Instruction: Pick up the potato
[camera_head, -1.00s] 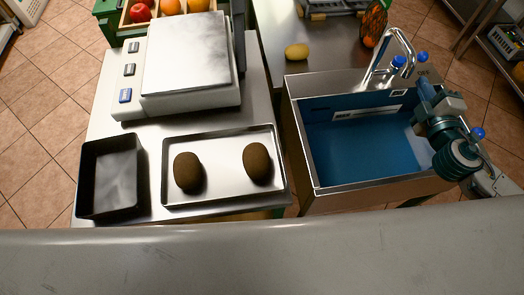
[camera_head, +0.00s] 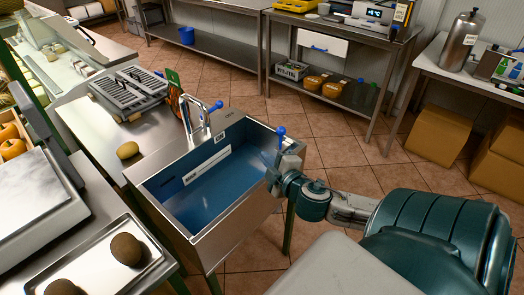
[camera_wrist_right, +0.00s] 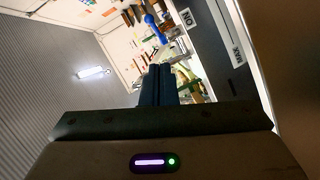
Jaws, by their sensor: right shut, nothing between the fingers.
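A yellowish oval potato (camera_head: 128,150) lies on the steel counter just left of the sink (camera_head: 212,180). Two brown, fuzzy-looking ovals lie on a metal tray (camera_head: 92,262) at the lower left; one brown oval (camera_head: 126,249) shows whole, the other is cut by the frame edge. My right gripper (camera_head: 274,168) is at the sink's right edge, across the basin from the potato and apart from it. In the right wrist view its dark blue fingers (camera_wrist_right: 158,85) are together with nothing between them. My left gripper is out of view.
A tap (camera_head: 200,118) stands at the sink's back edge. A grey slotted rack (camera_head: 130,90) sits behind the potato. A scale (camera_head: 35,205) stands at the left. Cardboard boxes (camera_head: 440,135) and steel tables are at the back right; the tiled floor between is open.

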